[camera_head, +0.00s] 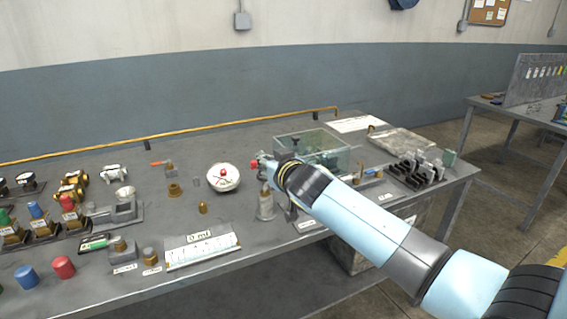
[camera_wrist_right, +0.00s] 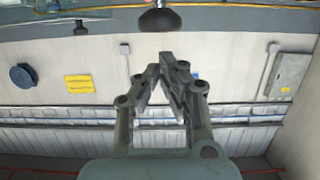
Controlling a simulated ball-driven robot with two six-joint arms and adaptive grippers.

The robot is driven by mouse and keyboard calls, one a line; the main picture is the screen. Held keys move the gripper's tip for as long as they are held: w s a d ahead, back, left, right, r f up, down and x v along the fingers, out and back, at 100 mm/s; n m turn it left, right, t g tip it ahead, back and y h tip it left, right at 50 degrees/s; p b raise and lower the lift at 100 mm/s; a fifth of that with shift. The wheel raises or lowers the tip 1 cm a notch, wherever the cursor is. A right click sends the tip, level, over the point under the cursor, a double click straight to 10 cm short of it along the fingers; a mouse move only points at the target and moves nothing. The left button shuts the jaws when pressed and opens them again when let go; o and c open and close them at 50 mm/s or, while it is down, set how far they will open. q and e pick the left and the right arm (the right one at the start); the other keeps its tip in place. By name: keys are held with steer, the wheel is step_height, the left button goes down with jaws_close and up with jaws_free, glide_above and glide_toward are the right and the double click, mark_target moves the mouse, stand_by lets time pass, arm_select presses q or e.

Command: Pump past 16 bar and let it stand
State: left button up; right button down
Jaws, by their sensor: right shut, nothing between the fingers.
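My right gripper (camera_head: 268,169) is in the head view, over the bench beside a clear-walled tank (camera_head: 335,157). In the right wrist view its fingers (camera_wrist_right: 170,60) come together at the tips with nothing between them. A dark round knob (camera_wrist_right: 160,20) on a light shaft shows just beyond the fingertips there, apart from them. A round white gauge (camera_head: 222,184) with a red centre lies left of the gripper; its reading is too small to tell. A small red part (camera_head: 254,164) shows by the gripper. My arm hides part of the tank and bench. My left gripper is not in view.
A grey conical piece (camera_head: 266,208) stands below the gripper. A white scale card (camera_head: 201,250), brass fittings (camera_head: 174,190) and coloured-top valves (camera_head: 40,222) cover the bench's left. A yellow pipe (camera_head: 240,121) runs along the back.

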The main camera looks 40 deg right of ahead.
steer(key=b+v, duration=0.1)
steer(key=v, duration=0.8)
steer(key=shift+s+f, duration=0.25)
stand_by(0.7)
